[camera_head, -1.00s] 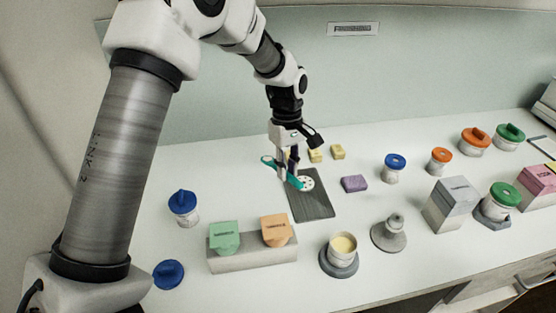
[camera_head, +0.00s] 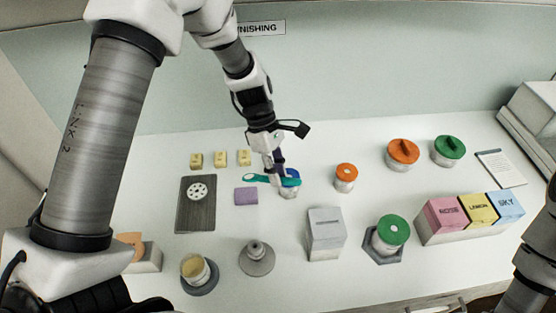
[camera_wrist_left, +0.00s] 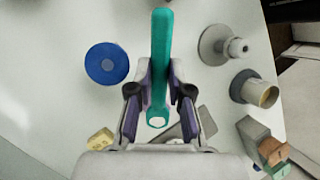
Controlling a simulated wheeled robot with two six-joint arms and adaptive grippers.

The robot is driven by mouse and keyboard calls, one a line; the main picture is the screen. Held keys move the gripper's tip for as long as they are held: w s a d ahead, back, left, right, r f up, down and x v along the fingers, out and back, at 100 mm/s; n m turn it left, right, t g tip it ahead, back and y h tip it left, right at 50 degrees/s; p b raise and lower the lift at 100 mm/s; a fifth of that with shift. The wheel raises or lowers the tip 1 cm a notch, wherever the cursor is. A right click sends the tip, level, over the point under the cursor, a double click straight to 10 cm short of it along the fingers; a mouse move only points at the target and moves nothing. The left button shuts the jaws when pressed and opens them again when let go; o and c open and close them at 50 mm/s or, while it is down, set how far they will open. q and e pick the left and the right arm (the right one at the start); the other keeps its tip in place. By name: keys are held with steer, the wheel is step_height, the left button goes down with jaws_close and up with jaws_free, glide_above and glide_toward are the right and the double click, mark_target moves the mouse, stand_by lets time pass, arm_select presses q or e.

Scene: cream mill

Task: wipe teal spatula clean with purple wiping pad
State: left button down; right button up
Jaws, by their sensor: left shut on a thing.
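My left gripper (camera_head: 276,172) is shut on the teal spatula (camera_head: 256,178) and holds it roughly level above the table, close to the blue-lidded jar (camera_head: 291,184). In the left wrist view the spatula (camera_wrist_left: 161,45) runs between the fingers (camera_wrist_left: 160,95), with its ring-shaped end near the palm. The purple wiping pad (camera_head: 246,196) lies flat on the table, just in front of the spatula in the head view. Spatula and pad look apart, though the height between them is hard to judge. My right gripper is out of view.
A dark board (camera_head: 186,218) with a white perforated disc lies left of the pad. Several yellow blocks (camera_head: 220,159) stand behind. A grey knobbed stand (camera_head: 257,258), a cream-filled cup (camera_head: 196,270) and a grey block (camera_head: 325,232) stand in front. An orange-lidded jar (camera_head: 345,178) is to the right.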

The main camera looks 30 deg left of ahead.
arm_select(q)
steer(key=shift+s+a+r, duration=0.1)
steer(key=shift+s+a, duration=0.05)
steer(key=shift+s, duration=0.05)
steer(key=shift+s+a+h, duration=0.3)
steer(key=shift+s+a+f+b, duration=0.15)
steer(key=shift+a+f+b, duration=0.05)
steer(key=shift+f+b, duration=0.25)
steer(key=f+b, duration=0.3)
steer(key=shift+w+d+f+b, duration=0.2)
steer(key=shift+w+d+b, duration=0.15)
steer(key=shift+d, duration=0.05)
steer(key=shift+s+a+f+b, duration=0.2)
steer(key=shift+a+f+b, duration=0.05)
steer(key=shift+f+b, duration=0.1)
steer(key=shift+r, duration=0.1)
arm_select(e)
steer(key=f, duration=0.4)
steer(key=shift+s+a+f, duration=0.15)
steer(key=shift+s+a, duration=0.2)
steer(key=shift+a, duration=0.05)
arm_select(q)
steer(key=shift+w+d, duration=0.1)
steer(key=shift+d, duration=0.05)
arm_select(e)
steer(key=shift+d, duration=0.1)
